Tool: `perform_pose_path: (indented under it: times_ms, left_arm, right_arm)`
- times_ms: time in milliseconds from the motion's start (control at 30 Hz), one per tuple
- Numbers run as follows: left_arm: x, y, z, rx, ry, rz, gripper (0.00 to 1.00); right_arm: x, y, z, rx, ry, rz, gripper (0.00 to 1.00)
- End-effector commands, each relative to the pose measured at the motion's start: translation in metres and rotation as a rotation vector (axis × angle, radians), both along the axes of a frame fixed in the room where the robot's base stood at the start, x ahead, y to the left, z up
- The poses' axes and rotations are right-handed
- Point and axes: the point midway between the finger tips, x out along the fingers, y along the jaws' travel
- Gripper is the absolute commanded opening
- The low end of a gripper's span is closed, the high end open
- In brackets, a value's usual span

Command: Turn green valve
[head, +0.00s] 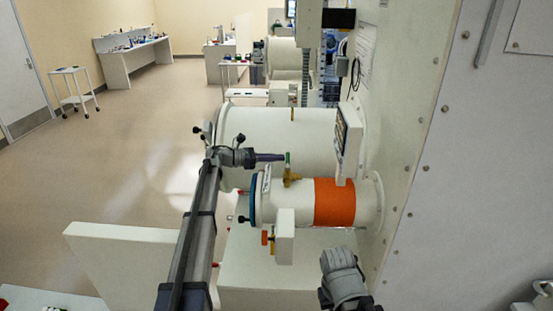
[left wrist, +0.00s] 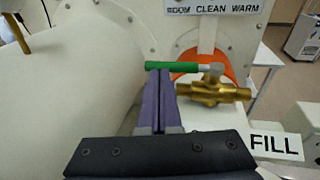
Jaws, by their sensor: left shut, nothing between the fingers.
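The green valve has a brass body (head: 291,179) and a green lever (head: 288,158) above the small white cylinder. In the left wrist view the lever (left wrist: 172,66) lies crosswise and the brass body (left wrist: 212,90) sits to its right, below its grey end. My left gripper (head: 282,157) reaches in from the left with its purple fingers at the lever. In the left wrist view the gripper (left wrist: 160,76) is shut and empty, its tips right at the lever's near side; I cannot tell whether they touch. My right gripper's fingers do not show.
A large white cylinder (head: 265,130) lies behind the small one (head: 295,203), which has an orange band (head: 334,202). An orange-handled valve (head: 266,238) is below. The glovebox wall (head: 450,170) bounds the right.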

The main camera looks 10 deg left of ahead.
Motion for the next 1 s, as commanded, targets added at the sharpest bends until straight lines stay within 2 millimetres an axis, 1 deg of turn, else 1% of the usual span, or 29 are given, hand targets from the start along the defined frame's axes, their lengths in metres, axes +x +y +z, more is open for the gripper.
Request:
perform_pose_path:
  times_ms: [133,400,500,600,733,1000]
  left_arm:
    - [-0.003,0.009,0.002,0.0,0.0,0.003,0.0]
    - [-0.02,0.049,0.007,0.0,0.0,0.002,0.0]
    - [-0.024,0.06,0.008,0.0,0.0,0.002,0.0]
    - [-0.028,0.067,0.009,0.0,0.0,0.0,0.0]
    - [-0.03,0.072,0.009,0.0,0.0,0.0,0.0]
    - [-0.03,0.072,0.009,0.0,0.0,0.0,0.0]
  right_arm:
    - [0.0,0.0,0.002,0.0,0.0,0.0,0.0]
    - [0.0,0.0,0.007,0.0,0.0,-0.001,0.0]
    - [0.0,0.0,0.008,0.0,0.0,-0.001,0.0]
    - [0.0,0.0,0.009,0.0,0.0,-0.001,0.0]
    - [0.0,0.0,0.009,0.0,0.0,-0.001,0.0]
    - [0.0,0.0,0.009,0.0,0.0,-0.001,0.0]
